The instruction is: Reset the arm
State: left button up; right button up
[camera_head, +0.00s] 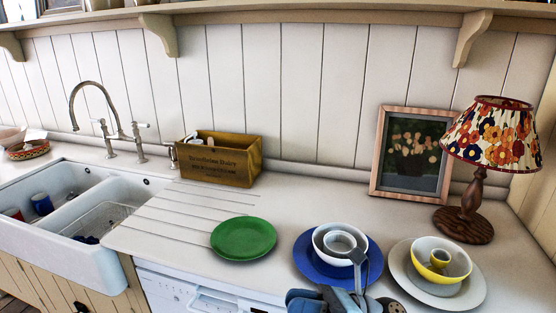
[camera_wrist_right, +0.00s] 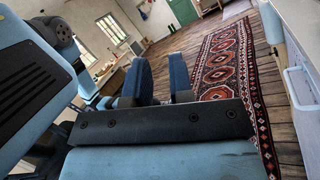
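My right gripper (camera_head: 335,299) shows at the bottom edge of the head view, in front of the plates on the counter, partly cut off. In the right wrist view its two blue fingers (camera_wrist_right: 160,75) stand apart with a gap between them. Nothing is held between them. Beyond them are the floor and a patterned rug (camera_wrist_right: 228,75). My left gripper is in neither view.
Near my right arm, a blue plate (camera_head: 303,262) holds nested white bowls (camera_head: 322,240), and a white plate (camera_head: 470,290) holds yellow bowls (camera_head: 440,270). A green plate (camera_head: 243,238), wooden box (camera_head: 222,160), lamp (camera_head: 492,140), picture (camera_head: 411,155) and sink (camera_head: 85,210) are also there.

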jog(key=d+f+m+t+h, duration=0.35)
jog(key=m+t, duration=0.25)
jog(key=m, duration=0.4)
jog(key=w+d+f+m+t+h, duration=0.15)
jog(key=f+m+t+h, duration=0.3)
jog(key=m, duration=0.55)
jog(key=d+f+m+t+h, duration=0.35)
jog(key=m+t, duration=0.35)
jog(key=m, duration=0.3)
jog(key=s+d+f+m+g+h, duration=0.3)
jog(key=s+f+m, duration=0.4)
jog(key=f+m, duration=0.15)
jog(key=s+d+f+m+g+h, duration=0.35)
jog(key=s+f+m, duration=0.3)
jog(key=f, duration=0.35)
notch_tip(320, 180, up, 10)
jog(key=s+d+p, duration=0.1)
jog(key=p, duration=1.1)
jog(key=shift+r+m+p, duration=0.2)
jog(key=shift+m+p, duration=0.1)
jog(key=shift+p, duration=0.05)
